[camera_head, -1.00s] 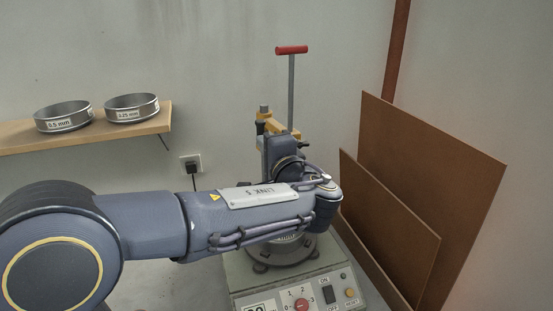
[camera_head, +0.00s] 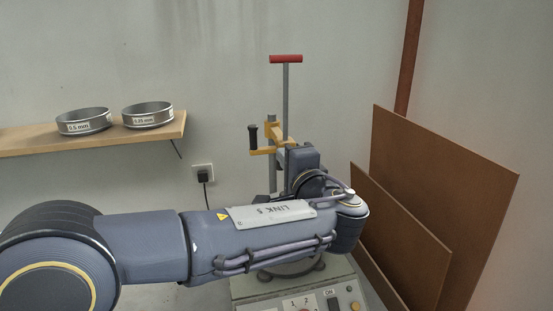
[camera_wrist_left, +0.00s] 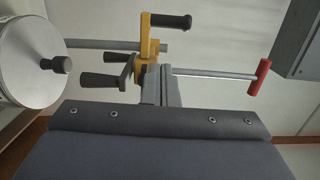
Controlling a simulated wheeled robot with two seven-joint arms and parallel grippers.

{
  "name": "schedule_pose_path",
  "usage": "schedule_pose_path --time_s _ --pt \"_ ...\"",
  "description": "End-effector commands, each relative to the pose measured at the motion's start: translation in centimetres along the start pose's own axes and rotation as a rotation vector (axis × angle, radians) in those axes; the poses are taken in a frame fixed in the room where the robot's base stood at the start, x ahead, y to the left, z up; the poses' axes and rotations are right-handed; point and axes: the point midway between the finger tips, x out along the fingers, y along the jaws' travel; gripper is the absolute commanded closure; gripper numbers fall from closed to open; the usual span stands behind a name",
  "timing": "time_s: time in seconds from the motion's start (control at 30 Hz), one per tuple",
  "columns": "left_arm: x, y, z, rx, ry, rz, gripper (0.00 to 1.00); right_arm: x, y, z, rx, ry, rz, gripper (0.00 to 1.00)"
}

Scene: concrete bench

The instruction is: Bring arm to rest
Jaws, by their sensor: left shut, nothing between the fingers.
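My left arm crosses the head view from the left, its last link in front of the machine. My left gripper (camera_head: 306,158) shows there as a dark block above the wrist, its fingertips hard to make out. In the left wrist view its grey fingers (camera_wrist_left: 164,80) are together and empty. Close beyond them is a yellow clamp (camera_wrist_left: 149,42) with black handles, also seen in the head view (camera_head: 272,138). I cannot tell whether they touch. My right gripper is not in view.
A rod with a red T-handle (camera_head: 286,59) rises behind my arm. The machine's grey base (camera_head: 262,290) is partly hidden. Brown boards (camera_head: 440,190) lean at right. A wall shelf (camera_head: 30,140) holds two sieves. In the wrist view, a round metal lid (camera_wrist_left: 30,70) is at left.

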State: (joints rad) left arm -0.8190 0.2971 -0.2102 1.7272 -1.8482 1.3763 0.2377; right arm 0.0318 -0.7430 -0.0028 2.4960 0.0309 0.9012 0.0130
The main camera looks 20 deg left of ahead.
Motion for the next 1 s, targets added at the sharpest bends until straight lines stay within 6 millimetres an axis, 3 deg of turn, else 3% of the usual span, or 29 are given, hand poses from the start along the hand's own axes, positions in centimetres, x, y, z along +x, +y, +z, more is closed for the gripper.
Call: schedule_pose_path --time_s 0.3,0.47,0.57,0.67,0.8,0.9,1.0 --pt "-6.2 0.2 0.6 -0.002 0.001 0.000 1.00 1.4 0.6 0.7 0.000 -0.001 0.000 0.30" --pt "-7.5 0.1 0.9 0.000 -0.004 0.003 1.00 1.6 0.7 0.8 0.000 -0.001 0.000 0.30" --pt "-7.1 1.0 1.9 0.001 -0.017 0.045 1.00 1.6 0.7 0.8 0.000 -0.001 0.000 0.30" --pt "-5.4 3.6 4.6 -0.003 -0.050 0.174 1.00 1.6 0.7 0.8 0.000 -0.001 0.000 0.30" --pt "-3.8 10.7 11.3 -0.058 -0.123 0.503 1.00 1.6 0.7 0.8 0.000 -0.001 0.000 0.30" --pt "-5.4 16.4 16.3 -0.170 -0.176 0.781 1.00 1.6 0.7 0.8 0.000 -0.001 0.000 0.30" --pt "-9.3 21.6 20.2 -0.372 -0.227 1.061 1.00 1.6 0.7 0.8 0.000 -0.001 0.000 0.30"
